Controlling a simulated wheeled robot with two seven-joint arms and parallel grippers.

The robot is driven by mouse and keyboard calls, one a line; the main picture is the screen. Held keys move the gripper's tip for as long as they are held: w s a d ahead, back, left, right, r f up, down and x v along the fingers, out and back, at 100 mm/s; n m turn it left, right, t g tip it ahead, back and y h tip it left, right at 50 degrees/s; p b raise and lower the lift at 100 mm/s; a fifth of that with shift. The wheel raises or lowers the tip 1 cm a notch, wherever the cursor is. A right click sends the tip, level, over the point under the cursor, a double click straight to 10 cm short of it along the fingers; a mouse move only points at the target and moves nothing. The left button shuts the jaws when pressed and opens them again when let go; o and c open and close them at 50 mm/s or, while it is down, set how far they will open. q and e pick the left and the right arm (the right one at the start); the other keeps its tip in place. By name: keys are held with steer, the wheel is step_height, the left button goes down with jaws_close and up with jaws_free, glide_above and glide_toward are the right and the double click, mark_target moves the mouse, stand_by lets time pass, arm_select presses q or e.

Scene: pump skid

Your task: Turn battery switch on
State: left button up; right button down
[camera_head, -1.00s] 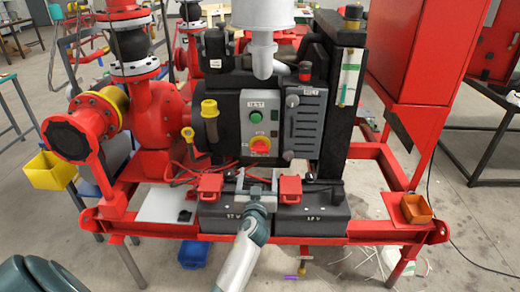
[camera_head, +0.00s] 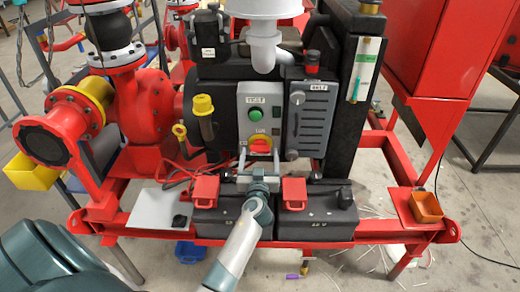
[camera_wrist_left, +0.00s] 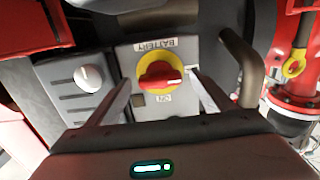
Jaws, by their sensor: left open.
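The battery switch (camera_head: 260,147) is a red knob on a yellow ring, low on the grey control panel. It fills the middle of the left wrist view (camera_wrist_left: 160,76), which shows the panel upside down. There an "ON" label lies just below the ring and a small white mark is at the knob's right end. My left gripper (camera_head: 259,160) is at the switch from the front. My right gripper is not in view.
A green button (camera_head: 255,114) sits above the switch. A grey vented box (camera_head: 310,120) with a knob is beside it. Black batteries with red terminal covers (camera_head: 205,190) lie below, under my left wrist. A yellow-capped pipe (camera_head: 204,118) stands left of the panel.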

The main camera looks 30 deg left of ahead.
arm_select(q)
steer(key=shift+r, duration=0.1)
steer(key=c, duration=1)
steer(key=shift+c, duration=0.2)
